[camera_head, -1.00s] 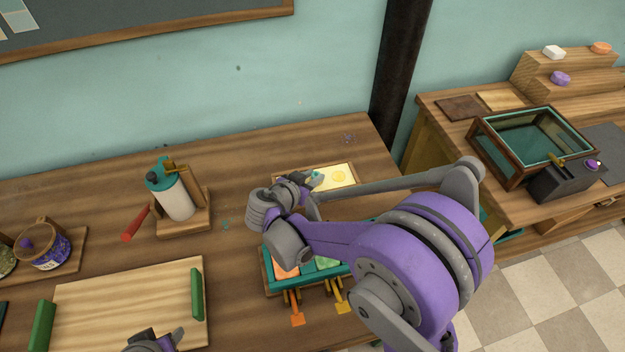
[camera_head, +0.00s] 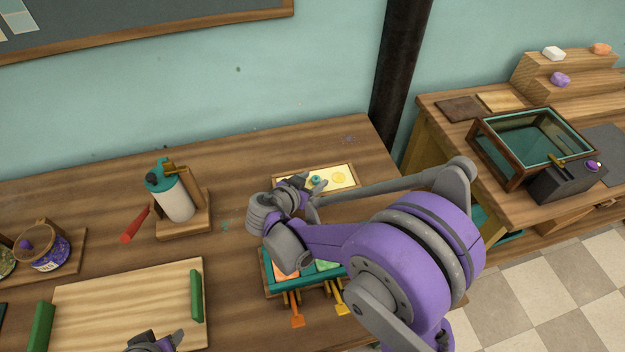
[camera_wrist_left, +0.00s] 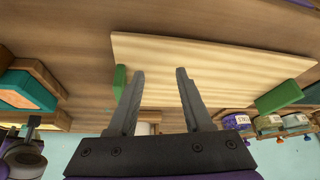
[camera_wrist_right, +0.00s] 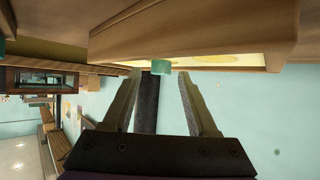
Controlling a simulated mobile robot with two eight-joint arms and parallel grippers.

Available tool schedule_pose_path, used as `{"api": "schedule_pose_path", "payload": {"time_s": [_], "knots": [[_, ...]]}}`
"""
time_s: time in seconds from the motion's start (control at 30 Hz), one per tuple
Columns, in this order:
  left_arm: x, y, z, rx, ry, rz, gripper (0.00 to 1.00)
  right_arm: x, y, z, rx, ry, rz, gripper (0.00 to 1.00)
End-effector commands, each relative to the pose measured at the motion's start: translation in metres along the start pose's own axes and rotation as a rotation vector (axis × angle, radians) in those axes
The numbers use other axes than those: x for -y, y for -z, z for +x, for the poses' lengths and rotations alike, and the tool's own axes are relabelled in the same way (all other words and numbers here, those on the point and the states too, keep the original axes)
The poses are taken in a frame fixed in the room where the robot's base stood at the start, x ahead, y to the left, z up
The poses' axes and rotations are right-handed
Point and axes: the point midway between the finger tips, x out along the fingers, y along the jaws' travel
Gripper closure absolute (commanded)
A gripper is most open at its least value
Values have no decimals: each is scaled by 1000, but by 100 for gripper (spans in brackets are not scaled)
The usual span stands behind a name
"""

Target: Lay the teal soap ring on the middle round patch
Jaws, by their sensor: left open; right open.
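The teal soap ring (camera_head: 316,180) lies on the pale face of a wood-framed tray (camera_head: 352,167). A yellow round patch (camera_head: 339,177) shows to its right; I cannot clearly see the patch under the ring. My right gripper (camera_head: 303,183) is open just left of the ring and apart from it. In the right wrist view the ring (camera_wrist_right: 161,67) shows just beyond and between the open fingertips (camera_wrist_right: 159,73), against the tray's edge (camera_wrist_right: 200,38). My left gripper (camera_wrist_left: 160,72) is open and empty above the pale wooden board (camera_wrist_left: 220,65); it only partly shows in the head view (camera_head: 160,340).
A teal box (camera_head: 268,275) with coloured blocks and small scoops stands below my right arm. A white roller bottle (camera_head: 175,197) on a wooden stand is to the left. A glass tank (camera_head: 480,140) sits on the right bench. The table behind the tray is clear.

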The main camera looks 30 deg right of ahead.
Motion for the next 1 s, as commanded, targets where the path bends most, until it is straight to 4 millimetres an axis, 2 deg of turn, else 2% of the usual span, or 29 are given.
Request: {"api": "schedule_pose_path", "payload": {"time_s": [0.17,0.4,0.53,0.7,1.0], "knots": [[0,0,-1,0,0,0,50,1,0,-30,1,4,-2,41],[0,2,-2,-1,0,0,50,1,0,-82,1,6,-3,41],[0,2,-3,-1,0,0,50,1,0,-103,0,4,-2,41],[0,2,-3,-2,0,0,50,0,0,-116,0,2,-1,41],[0,2,-3,-1,0,0,50,0,0,-118,0,0,0,41]]}}
